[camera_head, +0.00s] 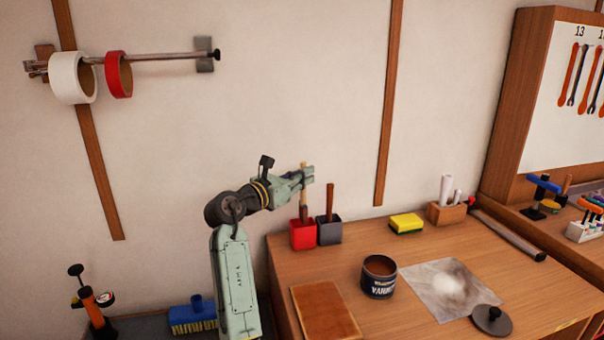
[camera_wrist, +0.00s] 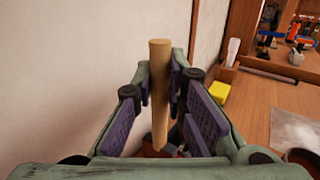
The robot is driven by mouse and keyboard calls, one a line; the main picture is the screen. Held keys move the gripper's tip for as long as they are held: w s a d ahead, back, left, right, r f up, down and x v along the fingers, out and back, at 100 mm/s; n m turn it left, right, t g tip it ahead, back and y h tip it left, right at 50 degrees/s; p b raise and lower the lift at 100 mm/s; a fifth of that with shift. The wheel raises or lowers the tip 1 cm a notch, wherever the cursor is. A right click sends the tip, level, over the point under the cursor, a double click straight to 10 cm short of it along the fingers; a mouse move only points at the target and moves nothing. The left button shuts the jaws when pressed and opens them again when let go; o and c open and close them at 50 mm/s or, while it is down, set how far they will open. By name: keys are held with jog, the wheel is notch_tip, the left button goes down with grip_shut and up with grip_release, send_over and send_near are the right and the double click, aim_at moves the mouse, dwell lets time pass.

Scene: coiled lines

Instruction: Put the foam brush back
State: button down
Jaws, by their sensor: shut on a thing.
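My gripper (camera_head: 306,177) is shut on the pale wooden handle of a brush, which I take to be the foam brush (camera_head: 303,206). The brush stands about upright, handle up, over the red cup (camera_head: 302,237) at the back left of the bench. Its lower end is at the cup's rim; I cannot tell how far inside it is. In the wrist view the handle (camera_wrist: 159,100) is between the purple finger pads, and its lower end is hidden. A grey cup (camera_head: 329,233) next to the red one holds another brush with a dark reddish handle (camera_head: 329,199).
A varnish can (camera_head: 379,277), a brown board (camera_head: 325,312), a stained sheet (camera_head: 436,287) and a dark lid (camera_head: 491,319) lie in front on the bench. A yellow sponge (camera_head: 406,223) and a wooden holder (camera_head: 447,212) stand to the right. The wall is close behind.

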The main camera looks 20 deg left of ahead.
jog(key=shift+f, duration=0.2)
jog(key=c, duration=1.6)
grip_release()
jog(key=shift+c, duration=0.2)
jog(key=shift+r, duration=0.75)
jog(key=b+v, duration=0.3)
jog(key=v, duration=0.9)
jog(key=shift+f, duration=0.2)
